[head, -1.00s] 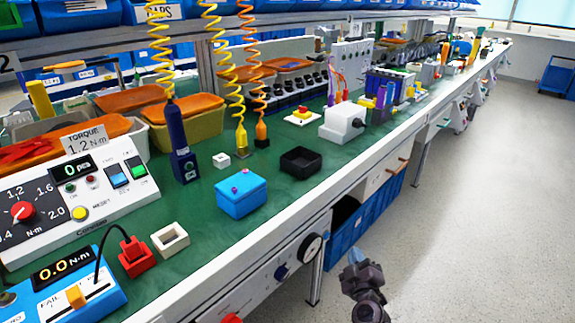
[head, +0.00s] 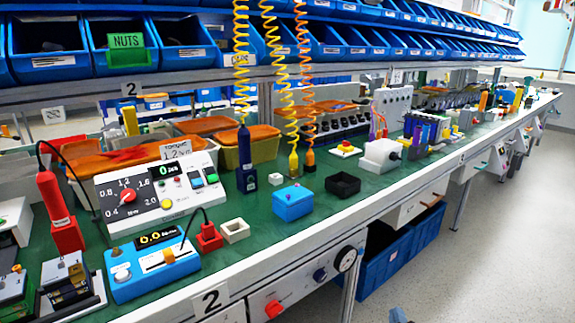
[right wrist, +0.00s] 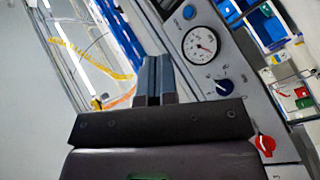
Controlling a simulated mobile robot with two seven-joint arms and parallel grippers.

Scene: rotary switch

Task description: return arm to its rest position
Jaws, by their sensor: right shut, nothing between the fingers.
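My right gripper shows in the right wrist view (right wrist: 155,80), its two dark fingers together with nothing between them. In the head view only a small piece of my right arm or gripper shows at the bottom edge, right of the bench, over the floor. My left gripper is out of view.
The green-topped bench (head: 330,212) holds a white torque controller (head: 150,200), a blue meter (head: 160,265), a blue box (head: 292,204) and a black tray (head: 342,186). Blue bins (head: 385,258) stand under it. The grey floor (head: 500,240) at right is clear.

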